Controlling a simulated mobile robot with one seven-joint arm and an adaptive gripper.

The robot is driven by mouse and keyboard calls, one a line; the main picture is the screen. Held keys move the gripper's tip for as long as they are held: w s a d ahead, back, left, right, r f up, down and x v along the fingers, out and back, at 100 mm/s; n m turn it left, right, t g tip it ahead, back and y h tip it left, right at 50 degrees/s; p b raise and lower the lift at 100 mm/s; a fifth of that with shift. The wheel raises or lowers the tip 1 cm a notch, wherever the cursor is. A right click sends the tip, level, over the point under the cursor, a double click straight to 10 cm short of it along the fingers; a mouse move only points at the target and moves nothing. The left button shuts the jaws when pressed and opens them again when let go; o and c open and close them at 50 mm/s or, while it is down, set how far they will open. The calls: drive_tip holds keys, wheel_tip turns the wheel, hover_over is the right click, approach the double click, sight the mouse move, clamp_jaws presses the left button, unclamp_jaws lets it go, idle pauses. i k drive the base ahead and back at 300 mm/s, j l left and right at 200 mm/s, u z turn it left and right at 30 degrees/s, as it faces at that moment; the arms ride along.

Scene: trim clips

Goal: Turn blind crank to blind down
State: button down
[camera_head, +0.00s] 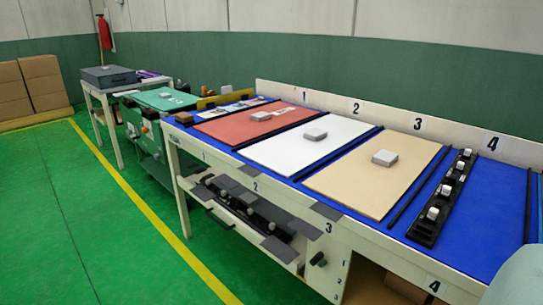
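No window blind can be made out. A small black handle (318,259) sticks out from the front panel of the long workbench, below the number 3; I cannot tell if it is the blind crank. My gripper is not in view. A pale rounded shape at the lower right corner may be part of my arm.
The long workbench (270,161) has a blue top with red, white and tan boards, each bearing a small grey block. A black rack (440,200) with white-topped pieces lies at the right. Green floor (70,210) is clear at left; cardboard boxes (42,80) stand behind.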

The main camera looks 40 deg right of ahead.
sight(318, 259)
drive_tip(key=i+l+z, duration=0.2)
drive_tip(key=z, duration=0.25)
drive_tip(key=i+l+z, duration=0.3)
drive_tip(key=z, duration=0.15)
drive_tip(key=i+l+z, duration=0.2)
drive_tip(key=z, duration=0.25)
drive_tip(key=k+j+u, duration=0.25)
drive_tip(key=k+j, duration=0.65)
drive_tip(key=k, duration=0.1)
